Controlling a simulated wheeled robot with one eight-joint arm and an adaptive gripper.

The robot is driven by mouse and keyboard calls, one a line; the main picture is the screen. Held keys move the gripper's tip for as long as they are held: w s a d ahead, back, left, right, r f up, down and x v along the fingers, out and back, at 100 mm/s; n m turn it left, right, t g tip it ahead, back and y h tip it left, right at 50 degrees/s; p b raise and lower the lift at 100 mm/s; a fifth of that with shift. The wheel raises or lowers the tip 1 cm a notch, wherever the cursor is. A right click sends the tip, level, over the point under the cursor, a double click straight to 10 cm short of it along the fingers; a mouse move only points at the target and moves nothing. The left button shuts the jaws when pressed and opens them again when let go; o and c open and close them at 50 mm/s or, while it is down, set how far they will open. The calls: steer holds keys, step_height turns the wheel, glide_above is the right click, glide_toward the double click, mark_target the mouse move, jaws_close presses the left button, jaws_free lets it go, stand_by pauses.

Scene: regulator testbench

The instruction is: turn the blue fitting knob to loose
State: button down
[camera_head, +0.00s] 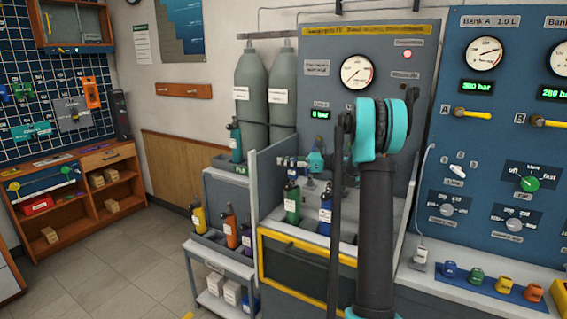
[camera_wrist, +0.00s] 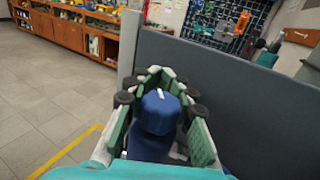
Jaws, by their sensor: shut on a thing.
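The blue knob (camera_wrist: 160,112) sits between the fingers of my gripper (camera_wrist: 158,100) in the wrist view. It is a rounded blue cap with a small white mark on top. A second white mark shows on the blue part below it. The green finger pads stand on both sides of the knob, and my gripper is shut on it. The loose or tight setting cannot be read from the marks.
A grey panel (camera_wrist: 235,95) stands close to the right of my gripper. In the head view, a green bottle (camera_head: 292,205) and a blue bottle (camera_head: 325,212) stand in the bench bay. A gauge (camera_head: 357,71) and a green display (camera_head: 320,114) are on the panel above. Open floor (camera_head: 130,270) lies left.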

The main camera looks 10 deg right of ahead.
stand_by(0.3)
steer(key=c, duration=1.3)
jaws_free()
steer(key=s+d, duration=0.2)
steer(key=d, duration=0.9)
steer(key=shift+d, duration=0.4)
steer(key=shift+s, duration=0.1)
